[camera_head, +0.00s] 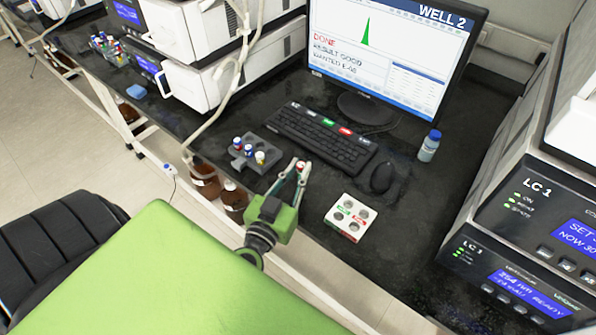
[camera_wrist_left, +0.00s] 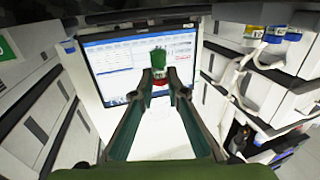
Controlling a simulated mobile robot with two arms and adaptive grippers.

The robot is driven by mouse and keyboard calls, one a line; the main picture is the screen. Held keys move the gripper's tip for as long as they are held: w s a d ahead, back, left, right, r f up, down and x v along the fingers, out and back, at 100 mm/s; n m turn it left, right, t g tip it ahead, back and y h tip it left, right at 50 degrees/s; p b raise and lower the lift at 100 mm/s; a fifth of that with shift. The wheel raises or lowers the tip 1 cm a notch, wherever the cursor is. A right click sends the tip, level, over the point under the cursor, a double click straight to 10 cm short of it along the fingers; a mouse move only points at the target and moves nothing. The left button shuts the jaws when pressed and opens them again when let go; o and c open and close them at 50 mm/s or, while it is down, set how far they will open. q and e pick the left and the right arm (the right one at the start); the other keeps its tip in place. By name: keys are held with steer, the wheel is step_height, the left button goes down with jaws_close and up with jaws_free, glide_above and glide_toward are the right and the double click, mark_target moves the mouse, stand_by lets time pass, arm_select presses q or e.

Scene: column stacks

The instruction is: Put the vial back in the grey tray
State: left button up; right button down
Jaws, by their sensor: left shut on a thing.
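My left gripper (camera_head: 302,165) is shut on a small vial (camera_head: 301,164) above the black bench, its red cap showing between the fingertips in the head view. In the left wrist view the gripper (camera_wrist_left: 160,76) has a red part of the vial (camera_wrist_left: 161,88) between its fingertips, with a green shape just above. The vial's body is mostly hidden by the fingers. The grey tray (camera_head: 270,148) lies left of and behind the gripper, with a few capped vials in its left and front part. My right gripper is not in view.
A white tray (camera_head: 334,217) with round holes and red and green labels lies right of the gripper. Behind are a keyboard (camera_head: 318,139), a mouse (camera_head: 383,178) and a monitor (camera_head: 390,50). A blue-capped bottle (camera_head: 429,147) stands at the right. Brown bottles (camera_head: 233,197) are below the bench edge.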

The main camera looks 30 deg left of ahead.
arm_select(q)
steer(key=shift+w+a+f, duration=0.15)
steer(key=shift+w+f, duration=0.05)
steer(key=shift+f, duration=0.1)
steer(key=shift+w+a+f+b, duration=0.15)
steer(key=shift+f+b, duration=0.4)
steer(key=shift+f, duration=1.2)
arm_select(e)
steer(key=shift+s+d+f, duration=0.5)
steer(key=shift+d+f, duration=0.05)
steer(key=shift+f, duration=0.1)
arm_select(q)
steer(key=shift+f, duration=0.15)
steer(key=o, duration=0.8)
steer(key=shift+o, duration=0.2)
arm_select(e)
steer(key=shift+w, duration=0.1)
